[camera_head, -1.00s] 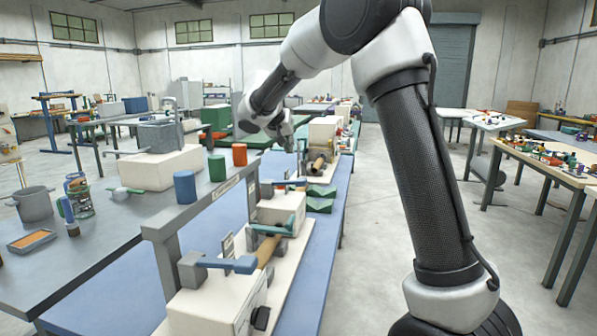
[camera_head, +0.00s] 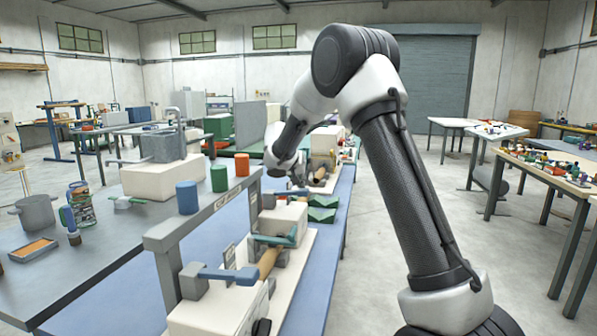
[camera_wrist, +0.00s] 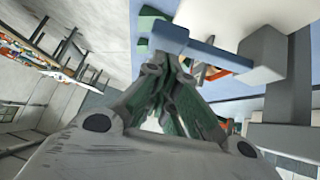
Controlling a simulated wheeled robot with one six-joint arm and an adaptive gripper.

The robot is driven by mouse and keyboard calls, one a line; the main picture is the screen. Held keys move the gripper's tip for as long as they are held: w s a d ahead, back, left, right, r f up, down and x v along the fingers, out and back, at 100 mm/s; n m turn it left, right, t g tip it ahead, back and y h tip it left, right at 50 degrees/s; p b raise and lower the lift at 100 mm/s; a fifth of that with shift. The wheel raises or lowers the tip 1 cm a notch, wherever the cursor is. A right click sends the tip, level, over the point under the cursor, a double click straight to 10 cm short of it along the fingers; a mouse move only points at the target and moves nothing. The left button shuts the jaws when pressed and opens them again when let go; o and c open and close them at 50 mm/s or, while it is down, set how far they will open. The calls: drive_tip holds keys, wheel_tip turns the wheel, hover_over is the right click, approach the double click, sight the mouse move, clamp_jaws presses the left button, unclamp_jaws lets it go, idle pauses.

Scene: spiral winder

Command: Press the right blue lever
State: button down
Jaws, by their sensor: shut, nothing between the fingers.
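A blue lever (camera_wrist: 210,50) crosses the upper middle of the wrist view, running from a blue end block to a grey block at the right. My gripper (camera_wrist: 168,72) is shut and empty, its tips close to the lever in that picture; I cannot tell whether they touch. Another blue lever (camera_head: 230,275) lies on the near end of that machine, well away from my gripper. I cannot tell for certain which one the task calls right.
A wooden roller (camera_head: 268,262) and a green bar (camera_head: 275,240) sit between the machine's white blocks. Green blocks (camera_head: 321,208) stand beside it on the blue table. Blue, green and orange cylinders (camera_head: 187,197) stand on the left bench.

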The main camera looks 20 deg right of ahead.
sight(305, 191)
drive_tip(key=shift+f, duration=0.2)
drive_tip(key=shift+s+d+f, duration=0.15)
drive_tip(key=shift+d+f, duration=0.05)
drive_tip(key=shift+f, duration=0.5)
drive_tip(key=shift+s+d+f, duration=0.2)
drive_tip(key=shift+d+f, duration=0.05)
drive_tip(key=shift+f, duration=0.45)
drive_tip(key=shift+s+d+f, duration=0.15)
drive_tip(key=shift+d+f, duration=0.05)
drive_tip(key=shift+f, duration=0.5)
drive_tip(key=r, duration=0.4)
drive_tip(key=shift+d+r, duration=0.1)
drive_tip(key=shift+d, duration=0.15)
drive_tip(key=s+d+v, duration=0.1)
drive_tip(key=v, duration=0.9)
drive_tip(key=shift+d, duration=0.2)
drive_tip(key=shift+r, duration=0.15)
